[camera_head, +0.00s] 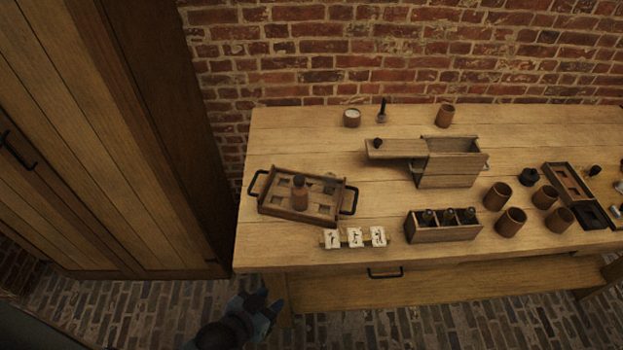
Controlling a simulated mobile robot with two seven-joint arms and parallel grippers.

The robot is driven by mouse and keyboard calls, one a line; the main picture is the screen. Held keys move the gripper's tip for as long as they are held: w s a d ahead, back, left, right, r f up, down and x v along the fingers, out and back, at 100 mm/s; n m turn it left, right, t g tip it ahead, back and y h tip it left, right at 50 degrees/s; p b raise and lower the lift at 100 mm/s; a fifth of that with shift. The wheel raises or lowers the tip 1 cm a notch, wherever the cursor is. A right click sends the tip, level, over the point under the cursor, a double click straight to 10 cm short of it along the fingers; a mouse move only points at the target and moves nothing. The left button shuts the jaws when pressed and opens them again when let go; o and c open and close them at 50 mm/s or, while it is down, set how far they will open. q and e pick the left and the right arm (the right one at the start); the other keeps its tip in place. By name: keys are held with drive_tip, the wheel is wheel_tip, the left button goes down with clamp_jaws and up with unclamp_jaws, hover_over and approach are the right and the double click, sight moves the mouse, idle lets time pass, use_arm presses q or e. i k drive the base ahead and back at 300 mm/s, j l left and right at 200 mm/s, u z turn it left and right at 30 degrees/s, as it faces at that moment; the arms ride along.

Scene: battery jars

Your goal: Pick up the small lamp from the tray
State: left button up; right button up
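The wooden tray (268,207) with black handles lies at the left end of the table. A brown bottle-shaped object (300,193) stands upright in it, near the middle. My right gripper is not in view.
Three white cards (354,238) stand at the front edge, right of the tray. A rack of dark bottles (443,234), a wooden box (448,172) and several brown cups (510,222) are further right. A tall wooden cabinet (110,150) stands left of the table.

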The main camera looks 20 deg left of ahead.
sight(330, 180)
drive_tip(key=i+j, duration=0.1)
drive_tip(key=j, duration=1)
drive_tip(key=i+j, duration=0.15)
drive_tip(key=j, duration=0.4)
drive_tip(key=i+j, duration=0.1)
drive_tip(key=j, duration=0.95)
drive_tip(key=i, duration=0.05)
